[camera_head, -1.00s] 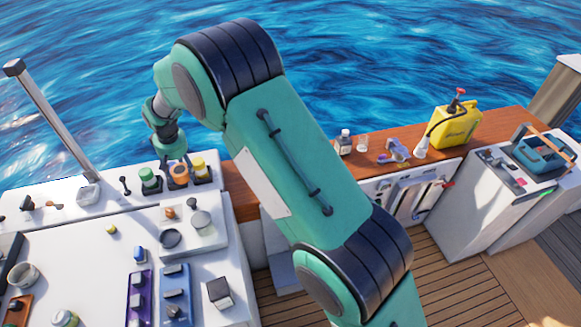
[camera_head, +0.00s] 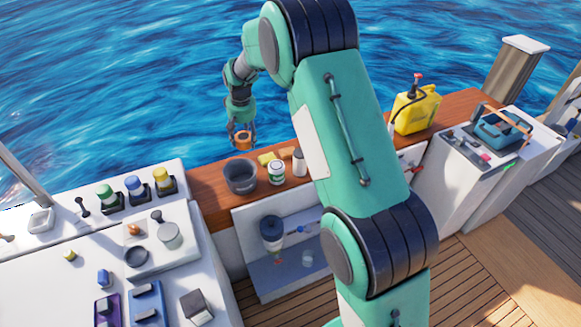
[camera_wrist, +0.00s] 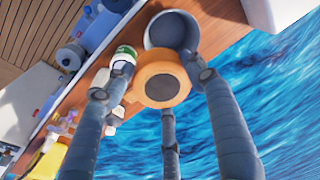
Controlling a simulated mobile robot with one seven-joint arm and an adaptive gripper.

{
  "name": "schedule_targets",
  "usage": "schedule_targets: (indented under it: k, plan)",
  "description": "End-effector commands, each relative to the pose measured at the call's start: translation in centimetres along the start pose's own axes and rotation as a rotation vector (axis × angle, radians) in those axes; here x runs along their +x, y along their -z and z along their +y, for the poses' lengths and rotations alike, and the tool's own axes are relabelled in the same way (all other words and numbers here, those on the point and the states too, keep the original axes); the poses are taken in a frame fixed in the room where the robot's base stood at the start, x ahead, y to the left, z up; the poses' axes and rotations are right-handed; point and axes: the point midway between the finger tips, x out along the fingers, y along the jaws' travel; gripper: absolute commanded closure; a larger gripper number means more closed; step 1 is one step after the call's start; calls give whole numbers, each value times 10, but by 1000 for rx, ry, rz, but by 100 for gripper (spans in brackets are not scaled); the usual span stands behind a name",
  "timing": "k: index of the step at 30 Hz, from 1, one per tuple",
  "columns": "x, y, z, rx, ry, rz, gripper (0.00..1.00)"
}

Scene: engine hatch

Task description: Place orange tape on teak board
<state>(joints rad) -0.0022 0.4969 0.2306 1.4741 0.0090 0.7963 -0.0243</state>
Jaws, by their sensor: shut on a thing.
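The orange tape (camera_head: 243,142) is a thick ring-shaped roll. It also shows in the wrist view (camera_wrist: 160,78), where the grey fingers surround it. My gripper (camera_head: 242,137) is shut on the tape and holds it in the air above the far edge of the brown wooden ledge, with water behind. The brown wooden board (camera_head: 207,187) runs along the rail, from beside the white counter to the right; it looks like the teak board. My arm hides its middle part.
On the board stand a dark grey pot (camera_head: 241,177), a white-and-green can (camera_head: 277,173), a white bottle (camera_head: 299,162) and a yellow item (camera_head: 266,158). A yellow jerrycan (camera_head: 416,108) stands farther right. Green, blue and yellow tapes (camera_head: 135,188) sit in black holders on the white counter.

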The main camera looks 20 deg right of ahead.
Motion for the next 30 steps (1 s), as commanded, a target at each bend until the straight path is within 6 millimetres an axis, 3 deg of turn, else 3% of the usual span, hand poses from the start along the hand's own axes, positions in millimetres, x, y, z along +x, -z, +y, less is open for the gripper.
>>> schedule_targets:
  k: [3,11,18,24,30]
  plan:
    - [0,-5,50,57,-8,2,74]
    - [-2,-26,150,174,-24,2,74]
    - [-6,-57,238,282,-39,1,74]
    - [-10,-83,295,355,-49,1,74]
    - [-13,-102,332,404,-56,1,74]
